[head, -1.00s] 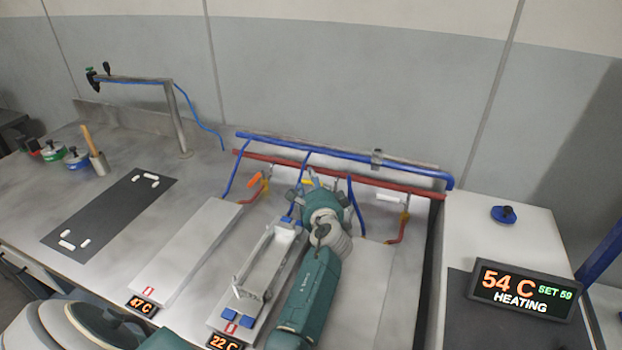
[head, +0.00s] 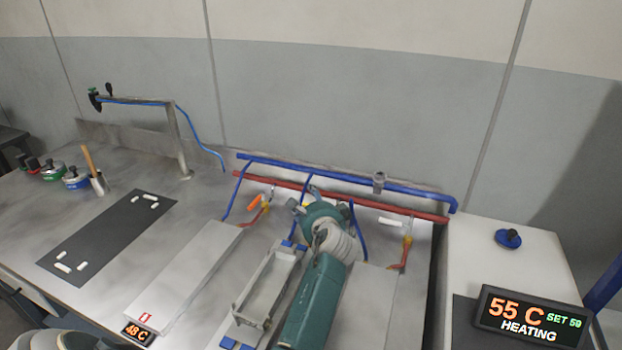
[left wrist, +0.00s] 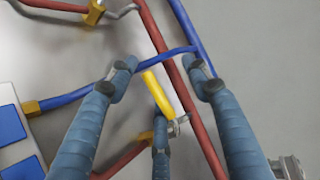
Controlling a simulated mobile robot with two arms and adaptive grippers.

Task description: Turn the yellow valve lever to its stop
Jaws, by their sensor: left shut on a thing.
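The yellow valve lever (left wrist: 157,93) shows in the left wrist view, slanting between my gripper's fingers near its valve on the red pipe. My left gripper (left wrist: 160,85) has three blue-grey fingers around the lever, two above and one below, and is shut on it. Exact contact is hard to see. In the head view my left gripper (head: 308,200) reaches the pipes behind the middle plate, and its wrist and fingers hide the lever there. My right gripper is not in view.
A blue pipe (head: 415,192) and a red pipe (head: 345,198) run along the back. An orange lever (head: 255,202) and a white lever (head: 392,222) stand on either side. A metal tray (head: 272,285) lies on the middle plate. A display (head: 530,318) reads 55 C, heating.

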